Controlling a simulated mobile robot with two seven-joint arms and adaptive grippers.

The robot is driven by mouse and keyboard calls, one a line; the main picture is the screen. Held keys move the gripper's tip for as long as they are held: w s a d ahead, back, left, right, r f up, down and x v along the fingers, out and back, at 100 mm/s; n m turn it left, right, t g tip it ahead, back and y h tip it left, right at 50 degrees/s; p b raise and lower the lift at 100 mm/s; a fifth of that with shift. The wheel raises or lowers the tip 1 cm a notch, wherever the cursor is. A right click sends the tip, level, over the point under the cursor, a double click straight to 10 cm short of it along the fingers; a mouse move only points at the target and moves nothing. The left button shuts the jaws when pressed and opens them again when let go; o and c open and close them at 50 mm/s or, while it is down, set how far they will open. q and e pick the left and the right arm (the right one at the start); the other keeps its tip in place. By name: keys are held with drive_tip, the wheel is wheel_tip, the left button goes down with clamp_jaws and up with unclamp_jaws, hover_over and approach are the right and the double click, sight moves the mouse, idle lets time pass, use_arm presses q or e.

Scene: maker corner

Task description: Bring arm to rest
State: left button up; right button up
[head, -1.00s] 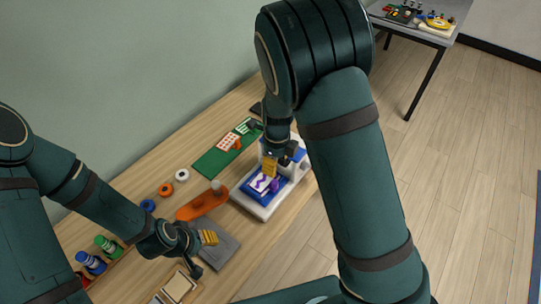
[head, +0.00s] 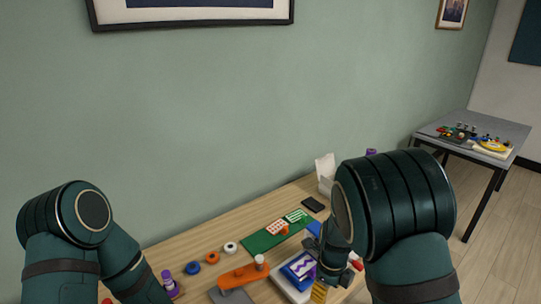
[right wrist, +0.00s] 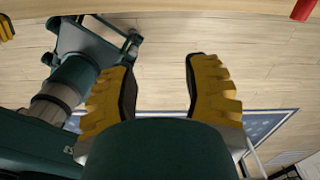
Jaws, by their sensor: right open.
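My right arm comes in at the right of the head view. Its gripper (head: 319,292), with yellow ribbed fingers, is low at the bottom edge by the white-and-blue device (head: 291,283). In the right wrist view the right gripper (right wrist: 160,75) is open, with its two fingers wide apart and nothing between them. Wooden floor shows beyond the fingers. My left arm (head: 70,235) is bent at the lower left of the head view. Its forearm runs down out of the frame, and its gripper is not visible there.
The wooden workbench (head: 190,236) stands along the green wall. It holds a green board (head: 262,240), an orange tool (head: 243,274), small spools (head: 213,258), a black phone (head: 313,204) and a tissue box (head: 326,184). A grey side table (head: 505,130) stands at the right.

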use_arm(q)
drive_tip(key=shift+s, duration=0.85)
drive_tip(key=shift+w+f+b, duration=0.4)
drive_tip(key=shift+w+f, duration=0.15)
drive_tip(key=shift+w, duration=0.2)
drive_tip(key=shift+f, duration=0.1)
use_arm(e)
drive_tip(key=s+d+f+n, duration=0.1)
drive_tip(key=s+f+n, duration=0.5)
drive_tip(key=f+n, duration=0.35)
use_arm(q)
drive_tip(key=shift+s+f+b, duration=0.3)
drive_tip(key=shift+s+b, duration=0.05)
drive_tip(key=shift+b, duration=0.15)
drive_tip(key=shift+s+d+f+b, duration=0.1)
drive_tip(key=shift+s+f+b, duration=0.05)
drive_tip(key=shift+f+b, duration=0.25)
use_arm(e)
drive_tip(key=s+a+f+n+t+y, duration=0.2)
drive_tip(key=s+a+f+n+y, duration=0.2)
drive_tip(key=s+n, duration=0.5)
drive_tip(key=shift+s+a+f+n, duration=0.15)
drive_tip(key=shift+a+f+n, duration=0.6)
drive_tip(key=shift+n, duration=2.5)
